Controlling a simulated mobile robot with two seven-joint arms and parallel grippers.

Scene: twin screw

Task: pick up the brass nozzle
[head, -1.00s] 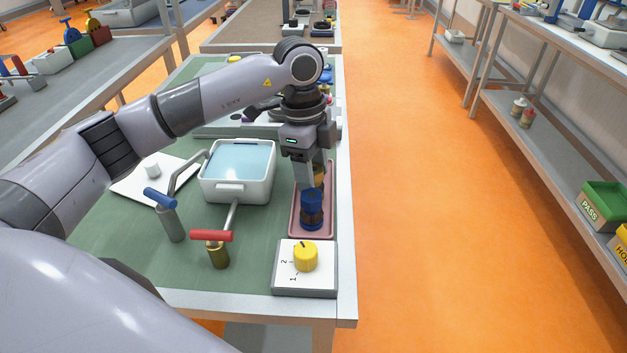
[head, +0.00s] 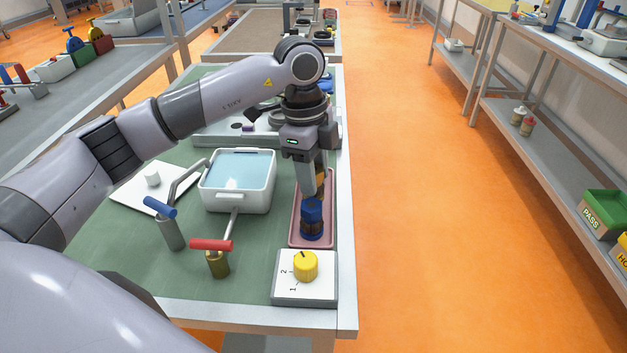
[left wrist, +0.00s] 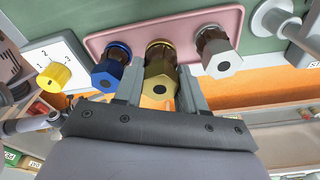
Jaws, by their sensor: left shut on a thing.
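The brass nozzle (left wrist: 159,88) is in the middle of the left wrist view, a gold hex-ended piece with a darker brown body. My left gripper (left wrist: 159,92) has one finger on each side of it and is shut on it. In the head view my left gripper (head: 312,190) points down over the pink tray (head: 297,236), and the brass nozzle (head: 320,184) shows only partly behind the fingers. I cannot tell whether its base touches the tray. My right gripper is not in view.
A blue nozzle (head: 312,212) stands in the tray close in front of the gripper; a silver one (left wrist: 217,58) stands on the other side. A dial box (head: 305,290), a white water tub (head: 237,198) and two handled valves are nearby. Orange floor lies right of the table.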

